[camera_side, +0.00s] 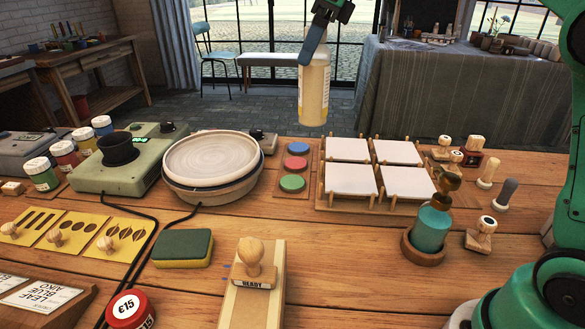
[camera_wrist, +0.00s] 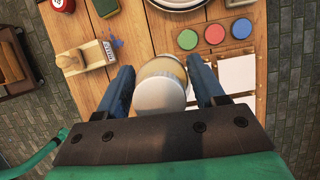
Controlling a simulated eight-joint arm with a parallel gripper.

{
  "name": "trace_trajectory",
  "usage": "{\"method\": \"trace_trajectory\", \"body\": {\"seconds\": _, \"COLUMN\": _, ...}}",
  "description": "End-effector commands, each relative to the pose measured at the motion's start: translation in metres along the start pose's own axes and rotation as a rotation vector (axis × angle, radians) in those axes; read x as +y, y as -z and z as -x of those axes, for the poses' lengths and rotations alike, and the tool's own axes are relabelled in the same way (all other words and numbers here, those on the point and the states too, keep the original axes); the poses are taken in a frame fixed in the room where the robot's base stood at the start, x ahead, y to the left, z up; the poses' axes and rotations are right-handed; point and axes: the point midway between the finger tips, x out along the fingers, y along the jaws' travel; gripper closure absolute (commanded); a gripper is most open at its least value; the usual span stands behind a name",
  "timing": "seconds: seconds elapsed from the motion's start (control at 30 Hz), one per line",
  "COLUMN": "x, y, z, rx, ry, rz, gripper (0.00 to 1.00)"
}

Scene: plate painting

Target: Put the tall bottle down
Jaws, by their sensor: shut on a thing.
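The tall bottle (camera_side: 314,92) is pale yellowish with a whitish upper part. It hangs upright in the air above the back of the wooden table (camera_side: 330,270), with a clear gap beneath it. My gripper (camera_side: 316,40) is shut on the bottle's upper end. In the wrist view the bottle (camera_wrist: 160,93) shows from above, white on top, between the two blue fingers of my gripper (camera_wrist: 160,88). The gripper hides part of its top in the side view.
Three colour pads (camera_side: 292,164) and a rack of white tiles (camera_side: 347,180) lie below and near the bottle. A plate on a wheel (camera_side: 212,155) stands left. A teal bottle (camera_side: 432,228) stands in a wooden ring at right. The table's middle front has bare wood.

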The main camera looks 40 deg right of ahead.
Motion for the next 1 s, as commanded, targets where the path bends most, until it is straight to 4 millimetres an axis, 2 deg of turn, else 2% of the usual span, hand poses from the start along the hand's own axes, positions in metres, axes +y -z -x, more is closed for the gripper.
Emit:
{"method": "trace_trajectory", "body": {"seconds": 0.1, "x": -0.040, "y": 0.046, "z": 0.021, "rx": 0.000, "ry": 0.073, "rz": -0.174, "gripper": 1.00}}
{"method": "trace_trajectory", "body": {"seconds": 0.17, "x": -0.058, "y": 0.074, "z": 0.033, "rx": 0.000, "ry": 0.113, "rz": -0.271, "gripper": 1.00}}
{"method": "trace_trajectory", "body": {"seconds": 0.3, "x": -0.089, "y": 0.146, "z": 0.064, "rx": 0.000, "ry": 0.209, "rz": -0.504, "gripper": 1.00}}
{"method": "trace_trajectory", "body": {"seconds": 0.4, "x": -0.100, "y": 0.198, "z": 0.086, "rx": 0.001, "ry": 0.275, "rz": -0.666, "gripper": 1.00}}
{"method": "trace_trajectory", "body": {"seconds": 0.5, "x": -0.103, "y": 0.244, "z": 0.106, "rx": 0.000, "ry": 0.334, "rz": -0.808, "gripper": 1.00}}
{"method": "trace_trajectory", "body": {"seconds": 0.6, "x": -0.100, "y": 0.280, "z": 0.121, "rx": -0.001, "ry": 0.380, "rz": -0.918, "gripper": 1.00}}
{"method": "trace_trajectory", "body": {"seconds": 0.7, "x": -0.097, "y": 0.303, "z": 0.131, "rx": -0.002, "ry": 0.412, "rz": -0.994, "gripper": 1.00}}
{"method": "trace_trajectory", "body": {"seconds": 0.83, "x": -0.093, "y": 0.319, "z": 0.136, "rx": -0.002, "ry": 0.431, "rz": -1.040, "gripper": 1.00}}
{"method": "trace_trajectory", "body": {"seconds": 1.0, "x": -0.092, "y": 0.330, "z": 0.114, "rx": -0.002, "ry": 0.434, "rz": -1.047, "gripper": 1.00}}
